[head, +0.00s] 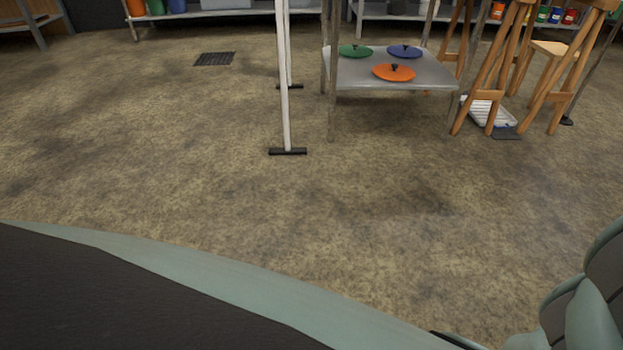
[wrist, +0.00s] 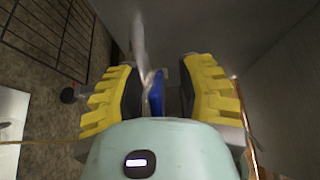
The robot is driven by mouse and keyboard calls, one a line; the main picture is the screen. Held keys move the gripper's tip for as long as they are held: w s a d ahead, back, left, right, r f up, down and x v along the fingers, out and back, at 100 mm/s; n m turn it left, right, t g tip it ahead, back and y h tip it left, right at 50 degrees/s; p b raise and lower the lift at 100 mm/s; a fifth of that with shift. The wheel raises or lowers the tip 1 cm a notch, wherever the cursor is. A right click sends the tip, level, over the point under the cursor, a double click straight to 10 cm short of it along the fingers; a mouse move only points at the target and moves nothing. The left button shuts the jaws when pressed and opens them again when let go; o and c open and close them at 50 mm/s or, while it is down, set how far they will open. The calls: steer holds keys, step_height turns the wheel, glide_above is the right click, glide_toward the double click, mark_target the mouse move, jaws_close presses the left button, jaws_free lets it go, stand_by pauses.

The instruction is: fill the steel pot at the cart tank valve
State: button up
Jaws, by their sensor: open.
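My gripper (wrist: 160,80) shows in the wrist view with its two yellow-padded fingers spread apart. A narrow blue piece (wrist: 157,92) shows in the gap between the fingers, beside a blurred pale grey bar (wrist: 139,40). Neither finger visibly grips them, and I cannot tell whether the blue piece is a valve handle or how deep it lies between the fingers. I cannot make out the steel pot or the cart tank valve for certain in either view. My gripper is outside the head view.
In the head view, a low metal shelf (head: 430,78) holds a green lid (head: 355,50), a blue lid (head: 404,50) and an orange lid (head: 393,73). A white post stand (head: 284,110) is left of it, wooden stools (head: 485,90) right. Floor (head: 200,165) in front is clear.

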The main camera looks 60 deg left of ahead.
steer(key=shift+w+d, duration=0.1)
steer(key=shift+d, duration=0.2)
steer(key=shift+o, duration=0.4)
steer(key=shift+a, duration=0.1)
jaws_close()
